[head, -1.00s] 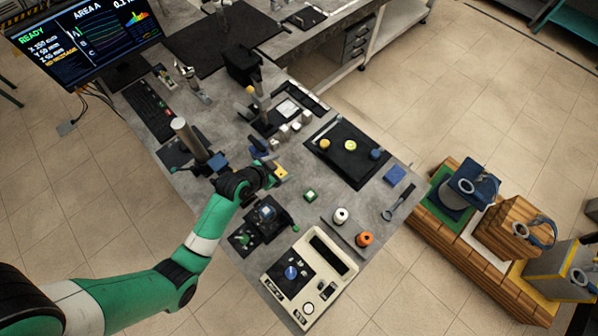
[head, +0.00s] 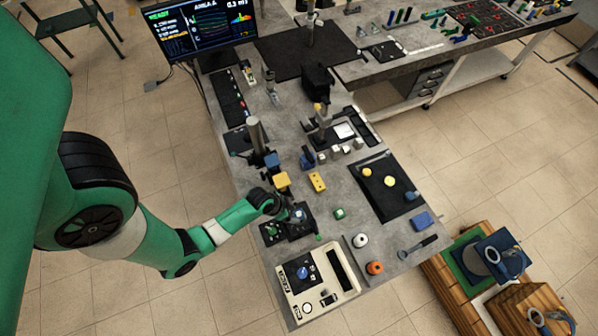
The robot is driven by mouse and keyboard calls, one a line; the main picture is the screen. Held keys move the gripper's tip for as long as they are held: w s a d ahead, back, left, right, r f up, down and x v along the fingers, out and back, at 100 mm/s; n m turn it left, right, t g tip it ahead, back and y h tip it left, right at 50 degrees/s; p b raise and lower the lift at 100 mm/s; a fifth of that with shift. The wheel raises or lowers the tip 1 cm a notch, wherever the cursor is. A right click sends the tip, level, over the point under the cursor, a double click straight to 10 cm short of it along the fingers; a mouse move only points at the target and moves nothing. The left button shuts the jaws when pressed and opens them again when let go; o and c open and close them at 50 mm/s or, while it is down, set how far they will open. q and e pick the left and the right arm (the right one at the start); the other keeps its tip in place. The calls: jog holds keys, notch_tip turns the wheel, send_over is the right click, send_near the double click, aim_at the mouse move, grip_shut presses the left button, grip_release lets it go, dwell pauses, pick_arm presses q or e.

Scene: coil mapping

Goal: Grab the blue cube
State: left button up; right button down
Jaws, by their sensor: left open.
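A blue block (head: 422,221), the clearest cube-like blue thing, lies by the right edge of the grey workbench (head: 375,236). Another blue block (head: 272,160) sits by the metal post near the bench's left side. I cannot tell for sure which is the blue cube. My left gripper (head: 291,213) is open, over the small black devices at the bench's left front. It is well left of the right-hand blue block and below the other in the picture. Its fingertips are small and dark against the devices. My right gripper is not in view.
Yellow blocks (head: 317,182) and a small green block (head: 339,213) lie near the gripper. A black tray (head: 385,205) holds yellow and blue pieces. A beige instrument (head: 318,284), white and orange spools (head: 374,268) and a wrench-like tool (head: 417,247) are at the front.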

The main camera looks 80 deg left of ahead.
aim_at(299, 214)
pick_arm(q)
jog(key=x, duration=0.3)
jog(key=shift+b, duration=0.3)
jog(key=b+x, duration=0.1)
jog(key=x, duration=0.4)
jog(key=shift+s+d+f+b, duration=0.1)
jog(key=shift+f+b, duration=0.1)
jog(key=shift+b, duration=0.1)
grip_shut()
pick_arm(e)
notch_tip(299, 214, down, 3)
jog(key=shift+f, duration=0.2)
pick_arm(q)
jog(key=shift+r, duration=0.2)
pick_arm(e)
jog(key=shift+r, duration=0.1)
